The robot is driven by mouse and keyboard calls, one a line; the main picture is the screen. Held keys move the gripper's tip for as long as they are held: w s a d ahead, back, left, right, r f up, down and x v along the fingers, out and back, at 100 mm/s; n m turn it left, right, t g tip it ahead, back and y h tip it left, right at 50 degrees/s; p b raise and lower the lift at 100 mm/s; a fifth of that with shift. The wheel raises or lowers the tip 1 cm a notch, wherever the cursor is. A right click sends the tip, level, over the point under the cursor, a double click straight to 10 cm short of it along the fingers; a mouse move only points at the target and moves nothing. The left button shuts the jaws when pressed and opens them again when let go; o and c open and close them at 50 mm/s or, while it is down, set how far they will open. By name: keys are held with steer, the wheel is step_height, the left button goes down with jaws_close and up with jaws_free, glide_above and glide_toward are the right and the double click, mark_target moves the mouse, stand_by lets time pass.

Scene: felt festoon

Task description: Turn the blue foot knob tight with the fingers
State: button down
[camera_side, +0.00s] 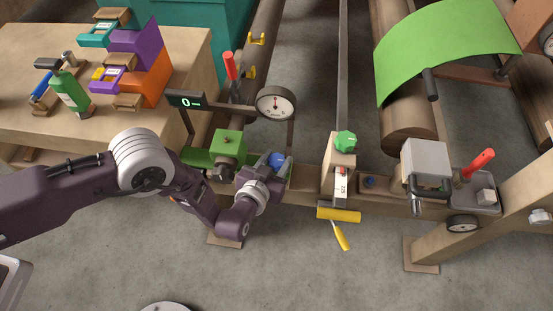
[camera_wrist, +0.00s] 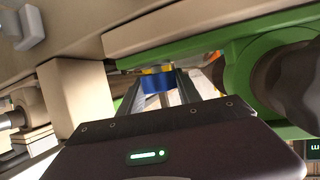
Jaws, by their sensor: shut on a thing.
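The blue foot knob (camera_side: 276,159) shows at the tip of my gripper (camera_side: 282,168) in the side view, next to a green clamp-like block (camera_side: 228,143). In the wrist view the blue knob (camera_wrist: 157,83) sits between the two grey fingers of my gripper (camera_wrist: 162,90), with a yellow part just above it. The fingers are shut on the knob. How far the knob is turned cannot be seen.
A round dial gauge (camera_side: 276,103) stands just above my gripper. A post with a green knob (camera_side: 346,141) and a yellow-handled tool (camera_side: 339,214) are to the right. A table with colored bins (camera_side: 135,55) is at upper left.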

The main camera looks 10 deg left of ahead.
mark_target(275, 164)
steer(key=shift+m+h, duration=0.3)
steer(key=shift+h, duration=0.1)
steer(key=c, duration=0.8)
jaws_free()
steer(key=shift+c, duration=0.2)
steer(key=v, duration=0.7)
steer(key=shift+r, duration=0.1)
